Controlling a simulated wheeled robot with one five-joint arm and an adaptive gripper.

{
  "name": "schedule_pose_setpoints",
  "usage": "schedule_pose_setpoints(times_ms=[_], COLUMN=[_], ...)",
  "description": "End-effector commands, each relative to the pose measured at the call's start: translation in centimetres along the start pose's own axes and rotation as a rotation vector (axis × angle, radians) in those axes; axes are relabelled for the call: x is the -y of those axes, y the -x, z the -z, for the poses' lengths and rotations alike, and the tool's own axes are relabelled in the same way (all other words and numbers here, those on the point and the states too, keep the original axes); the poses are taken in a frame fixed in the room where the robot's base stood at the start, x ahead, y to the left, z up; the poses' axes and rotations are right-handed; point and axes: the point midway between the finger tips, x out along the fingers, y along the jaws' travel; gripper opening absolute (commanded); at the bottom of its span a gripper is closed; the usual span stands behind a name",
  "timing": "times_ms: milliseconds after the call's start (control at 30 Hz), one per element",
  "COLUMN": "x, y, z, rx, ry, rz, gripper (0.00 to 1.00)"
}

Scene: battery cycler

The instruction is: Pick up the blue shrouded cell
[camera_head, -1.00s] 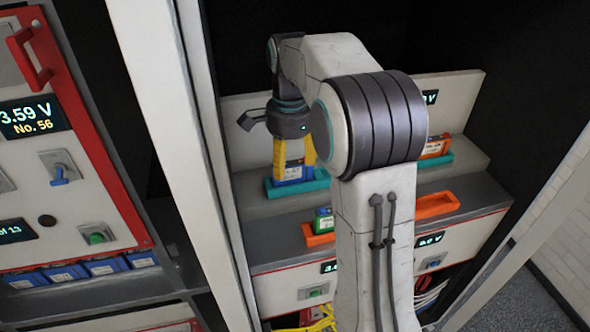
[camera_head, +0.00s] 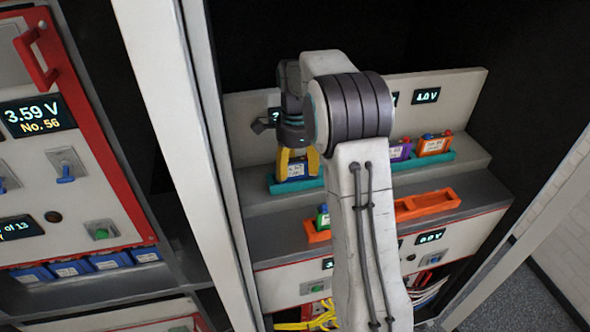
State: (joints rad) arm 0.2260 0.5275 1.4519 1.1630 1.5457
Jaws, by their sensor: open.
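A blue cell (camera_head: 295,171) with a white label stands in the left part of the teal tray (camera_head: 312,184) on the upper shelf. My gripper (camera_head: 298,160) has yellow fingers that point down around or in front of this cell. The fingers are open, with the blue cell showing between them. I cannot tell whether they touch it. A shroud on the cell cannot be made out, since my gripper covers its top.
A purple cell (camera_head: 400,152) and an orange cell (camera_head: 434,146) stand at the right of the teal tray. A green cell (camera_head: 322,218) sits in the orange tray (camera_head: 427,205) below. A white cabinet post (camera_head: 200,150) stands left. My arm hides the shelf middle.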

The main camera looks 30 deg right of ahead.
Motion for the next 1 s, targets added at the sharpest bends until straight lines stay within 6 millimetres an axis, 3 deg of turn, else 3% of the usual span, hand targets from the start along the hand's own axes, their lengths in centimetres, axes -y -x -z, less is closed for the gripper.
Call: schedule_pose_setpoints(times_ms=[200,500,1000], x=[0.0,0.0,0.0], y=[-1.6,-1.7,-1.7], z=[0.0,0.0,0.0], rx=[0.000,0.000,0.000], ry=[0.001,0.001,0.001], rz=[0.000,0.001,0.001], gripper=[0.62,0.63,0.18])
